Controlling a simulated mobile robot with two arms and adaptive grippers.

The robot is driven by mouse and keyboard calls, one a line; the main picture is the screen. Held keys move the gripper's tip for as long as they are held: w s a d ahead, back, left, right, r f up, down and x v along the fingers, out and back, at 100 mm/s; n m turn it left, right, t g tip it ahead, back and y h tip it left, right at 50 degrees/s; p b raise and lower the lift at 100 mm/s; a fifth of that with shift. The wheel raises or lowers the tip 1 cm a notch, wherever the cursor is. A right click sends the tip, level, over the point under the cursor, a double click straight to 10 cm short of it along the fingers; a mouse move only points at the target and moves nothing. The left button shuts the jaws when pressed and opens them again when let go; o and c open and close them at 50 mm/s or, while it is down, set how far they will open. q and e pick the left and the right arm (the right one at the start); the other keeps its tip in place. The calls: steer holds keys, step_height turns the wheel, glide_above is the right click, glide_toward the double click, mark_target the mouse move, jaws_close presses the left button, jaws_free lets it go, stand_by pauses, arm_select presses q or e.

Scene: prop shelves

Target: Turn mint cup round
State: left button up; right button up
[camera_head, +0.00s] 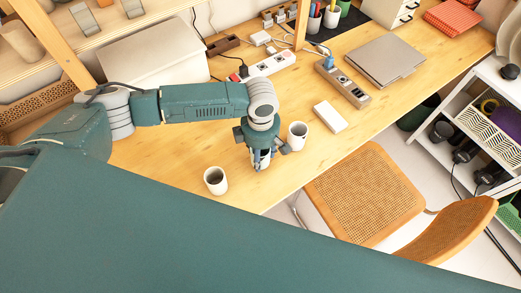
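Two small pale cups stand upright on the wooden desk. One pale cup (215,181) is near the desk's front edge, left of my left gripper, with a dark inside. The other pale cup (298,136) is just right of the gripper. Both look whitish, and I cannot tell which is the mint one. My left gripper (262,163) points down between the two cups, close to the right one. Its fingers are small and partly hidden by its own body, so I cannot tell whether they are open or shut. My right gripper is not in view.
A white box (330,117) and a power strip (343,82) lie right of the cups. A grey laptop (374,62) is farther back. A white power strip (266,65) lies behind the arm. A cane chair (365,195) stands at the front edge.

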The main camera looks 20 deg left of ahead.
arm_select(q)
steer(key=shift+r+n+p, duration=0.2)
steer(key=shift+n+p, duration=2.6)
steer(key=shift+p, duration=1.2)
steer(key=shift+f, duration=1)
steer(key=shift+f, duration=0.15)
steer(key=o, duration=1.4)
steer(key=shift+c, duration=0.2)
step_height(320, 180, up, 12)
